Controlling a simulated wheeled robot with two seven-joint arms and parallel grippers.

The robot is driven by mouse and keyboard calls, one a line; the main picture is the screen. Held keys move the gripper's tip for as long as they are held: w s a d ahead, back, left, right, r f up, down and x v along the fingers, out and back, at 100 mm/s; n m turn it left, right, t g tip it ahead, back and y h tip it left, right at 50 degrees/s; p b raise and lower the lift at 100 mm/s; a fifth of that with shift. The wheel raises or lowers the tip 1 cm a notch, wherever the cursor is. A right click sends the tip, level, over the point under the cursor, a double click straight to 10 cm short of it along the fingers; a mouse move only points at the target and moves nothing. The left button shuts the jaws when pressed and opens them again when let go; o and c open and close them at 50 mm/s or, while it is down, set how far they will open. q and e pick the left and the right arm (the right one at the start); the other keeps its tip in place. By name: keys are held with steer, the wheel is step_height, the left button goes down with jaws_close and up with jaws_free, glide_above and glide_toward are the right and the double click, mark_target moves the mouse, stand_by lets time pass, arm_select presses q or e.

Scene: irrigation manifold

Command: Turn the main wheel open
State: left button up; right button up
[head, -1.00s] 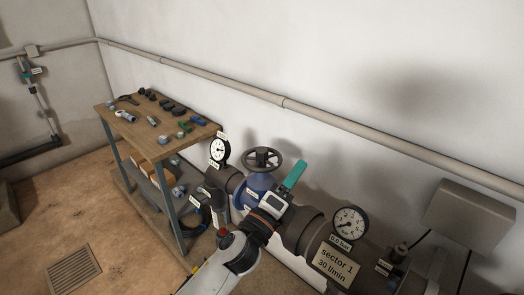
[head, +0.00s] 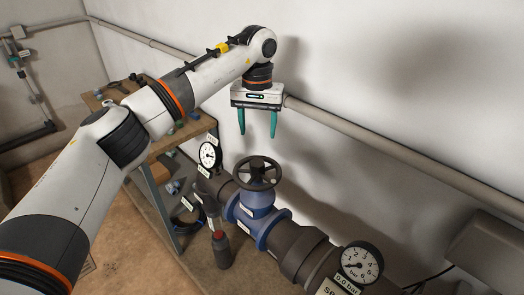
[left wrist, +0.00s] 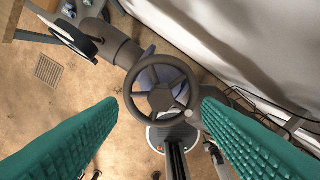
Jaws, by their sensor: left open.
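The main wheel (head: 257,173) is a dark spoked handwheel on top of a blue valve (head: 256,211) in the pipe. My left gripper (head: 258,136) points down above the wheel with its two green fingers apart and empty. In the left wrist view the wheel (left wrist: 160,92) lies below and between the open fingers (left wrist: 160,115), not touched by them. My right gripper is not in view.
A gauge (head: 209,155) stands left of the wheel, and another gauge (head: 361,262) reading near 0 bar sits to the right. A wall pipe (head: 390,151) runs behind the gripper. A wooden workbench (head: 200,128) with small parts stands at the left, partly behind my arm.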

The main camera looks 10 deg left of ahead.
mark_target(257, 162)
arm_select(q)
steer(key=shift+s+f+p, duration=0.2)
steer(key=shift+s+f, duration=0.05)
steer(key=shift+s, duration=0.3)
steer(key=shift+s+f+p, duration=0.15)
steer(key=shift+s+f, duration=0.05)
steer(key=shift+s, duration=0.3)
steer(key=f, duration=0.1)
steer(key=f+p, duration=0.1)
steer(key=f, duration=0.1)
steer(key=shift+s, duration=0.4)
steer(key=f, duration=0.2)
steer(key=w+f+p, duration=0.1)
steer(key=f, duration=0.1)
step_height(257, 162, down, 2)
steer(key=shift+p, duration=0.55)
steer(key=shift+f, duration=0.5)
steer(key=c, duration=0.9)
steer(key=shift+c, duration=0.4)
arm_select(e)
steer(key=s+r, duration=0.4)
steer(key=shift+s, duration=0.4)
